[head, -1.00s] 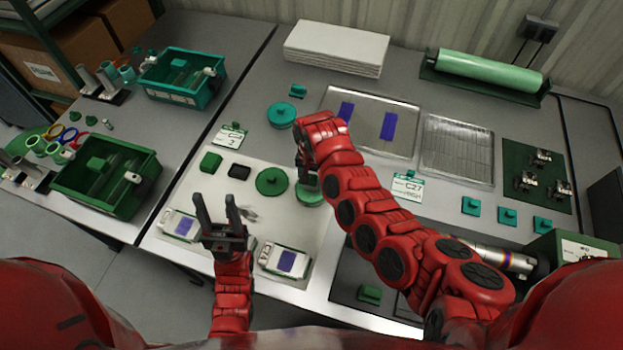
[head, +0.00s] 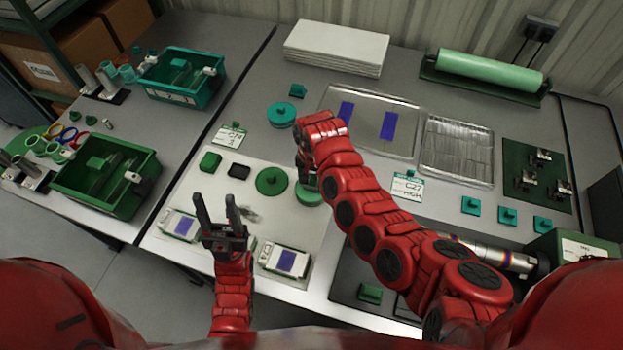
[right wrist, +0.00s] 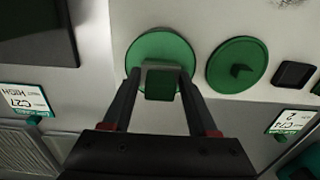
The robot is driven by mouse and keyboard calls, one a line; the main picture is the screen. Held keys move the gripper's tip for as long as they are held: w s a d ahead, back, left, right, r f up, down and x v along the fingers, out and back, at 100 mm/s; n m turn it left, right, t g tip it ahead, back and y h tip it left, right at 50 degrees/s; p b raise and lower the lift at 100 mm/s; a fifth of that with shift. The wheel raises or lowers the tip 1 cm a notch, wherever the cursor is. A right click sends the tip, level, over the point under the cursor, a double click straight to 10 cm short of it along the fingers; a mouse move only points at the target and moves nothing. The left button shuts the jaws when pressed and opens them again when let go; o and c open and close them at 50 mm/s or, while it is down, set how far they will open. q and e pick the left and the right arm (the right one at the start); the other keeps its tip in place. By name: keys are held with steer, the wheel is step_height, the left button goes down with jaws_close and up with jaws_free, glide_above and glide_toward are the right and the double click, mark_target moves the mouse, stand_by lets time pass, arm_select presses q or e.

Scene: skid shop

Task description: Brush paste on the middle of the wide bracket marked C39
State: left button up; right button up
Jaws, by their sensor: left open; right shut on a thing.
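Two white pieces with blue patches, one at left (head: 181,226) and one at right (head: 287,262), lie at the near edge of the pale mat; I cannot read a C39 mark on either. My left gripper (head: 215,200) is open and empty above the mat, between them in the picture. My right gripper (head: 306,178) is at a round green lid (head: 308,197) on the mat. In the right wrist view its fingers (right wrist: 160,82) are shut on the green block-shaped knob (right wrist: 160,86) of that lid. No brush is clearly visible.
A clear tray with blue patches (head: 366,142) and a ribbed tray (head: 457,150) stand behind. Green bins (head: 107,177) are at left.

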mark_target(312, 176)
steer(key=shift+r, duration=0.1)
steer(key=shift+r+p, duration=0.6)
steer(key=shift+p, duration=0.05)
steer(key=shift+r+p, duration=1.7)
steer(key=shift+r, duration=1.1)
steer(key=shift+w+d+r, duration=0.1)
steer(key=shift+w, duration=0.1)
steer(key=w+d+r+n+b, duration=0.1)
steer(key=w+d+r+b, duration=0.2)
steer(key=d+r, duration=0.5)
steer(key=w+d+r+n+b, duration=0.2)
steer(key=d+r, duration=0.6)
steer(key=r, duration=0.4)
steer(key=shift+w+d+n+b, duration=0.3)
steer(key=shift+w+b, duration=0.6)
steer(key=shift+w, duration=0.35)
